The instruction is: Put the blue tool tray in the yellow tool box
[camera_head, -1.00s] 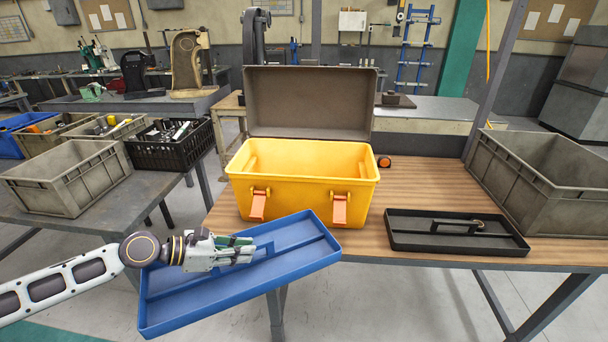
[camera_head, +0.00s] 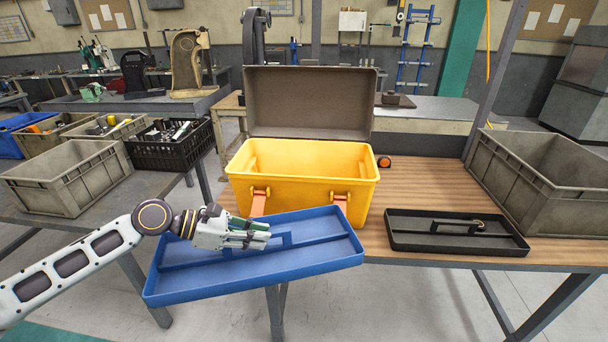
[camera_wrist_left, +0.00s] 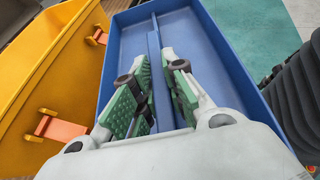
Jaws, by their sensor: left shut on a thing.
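The blue tool tray (camera_head: 318,252) is held in the air in front of the table by my left gripper (camera_head: 262,236). The gripper is shut on the tray's middle handle (camera_head: 287,242). The tray is slightly tilted, its right end higher in the picture. The yellow tool box (camera_head: 300,190) stands open on the table, its grey lid (camera_head: 310,102) raised behind. Its visible interior looks empty. In the left wrist view the tray (camera_wrist_left: 200,55) lies beyond the green-padded fingers (camera_wrist_left: 158,95), and the yellow box (camera_wrist_left: 45,65) is at the left. My right gripper is out of view.
A black tray (camera_head: 470,245) lies on the wooden table (camera_head: 420,190) right of the box. A grey bin (camera_head: 545,190) stands at the table's right. Another grey bin (camera_head: 65,180) and a black crate (camera_head: 170,150) are on the left table.

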